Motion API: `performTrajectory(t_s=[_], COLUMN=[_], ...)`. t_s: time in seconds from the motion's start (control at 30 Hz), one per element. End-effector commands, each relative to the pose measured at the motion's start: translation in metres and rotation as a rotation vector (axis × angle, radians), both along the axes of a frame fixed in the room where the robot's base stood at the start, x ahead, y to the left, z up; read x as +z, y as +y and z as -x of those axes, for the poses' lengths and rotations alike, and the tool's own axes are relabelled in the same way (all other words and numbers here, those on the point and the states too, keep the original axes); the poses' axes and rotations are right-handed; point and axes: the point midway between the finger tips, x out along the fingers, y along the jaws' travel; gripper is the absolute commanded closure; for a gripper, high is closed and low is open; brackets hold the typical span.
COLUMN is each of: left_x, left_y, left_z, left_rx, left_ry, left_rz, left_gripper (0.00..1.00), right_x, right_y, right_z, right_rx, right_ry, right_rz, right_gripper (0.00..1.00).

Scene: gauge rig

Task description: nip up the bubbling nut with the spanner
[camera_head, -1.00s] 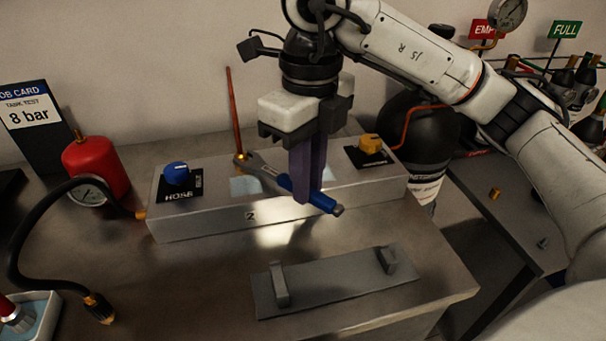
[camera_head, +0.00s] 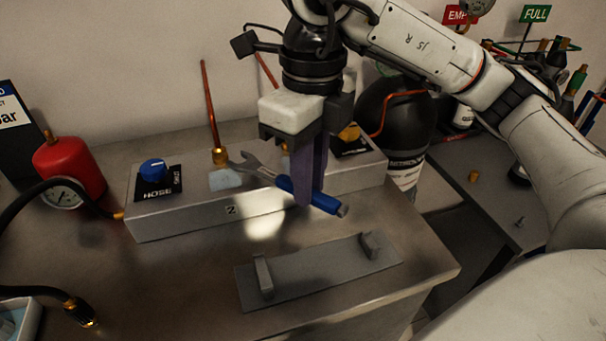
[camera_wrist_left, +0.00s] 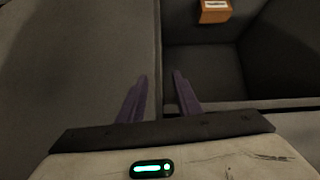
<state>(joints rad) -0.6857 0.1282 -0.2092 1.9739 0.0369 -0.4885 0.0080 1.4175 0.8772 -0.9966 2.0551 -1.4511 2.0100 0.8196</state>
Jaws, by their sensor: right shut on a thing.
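My right gripper (camera_head: 305,198) is shut on the blue handle of the spanner (camera_head: 325,202) and holds it above the front of the grey block (camera_head: 185,218). The spanner's grey open jaw (camera_head: 246,163) points left. A brass nut (camera_head: 219,157) sits at the foot of a copper pipe (camera_head: 209,100) on the block. The jaw is just right of this nut and looks apart from it. A pale blue patch (camera_head: 225,179) lies in front of the nut; bubbles are too small to tell. My left gripper (camera_wrist_left: 160,80) is open and empty in the left wrist view.
A blue knob (camera_head: 152,169) and a yellow knob (camera_head: 349,132) stand on the block. A red bottle with a gauge (camera_head: 68,170) is at left. A grey holder with two uprights (camera_head: 320,272) lies in front. A black cylinder (camera_head: 405,125) stands behind at right.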

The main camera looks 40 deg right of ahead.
Motion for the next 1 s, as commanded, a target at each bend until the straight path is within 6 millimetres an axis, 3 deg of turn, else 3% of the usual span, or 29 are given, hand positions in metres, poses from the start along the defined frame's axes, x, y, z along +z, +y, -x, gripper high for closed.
performTrajectory(t_s=[1.0], left_x=[0.042], left_y=[0.000], left_z=[0.000], left_rx=[0.000], left_ry=[0.000], left_rz=[0.000], left_gripper=[0.69], right_x=[0.046], right_y=[0.000], right_z=[0.001], right_rx=[0.001], right_ry=[-0.001], right_rz=[-0.001], right_gripper=[1.00])
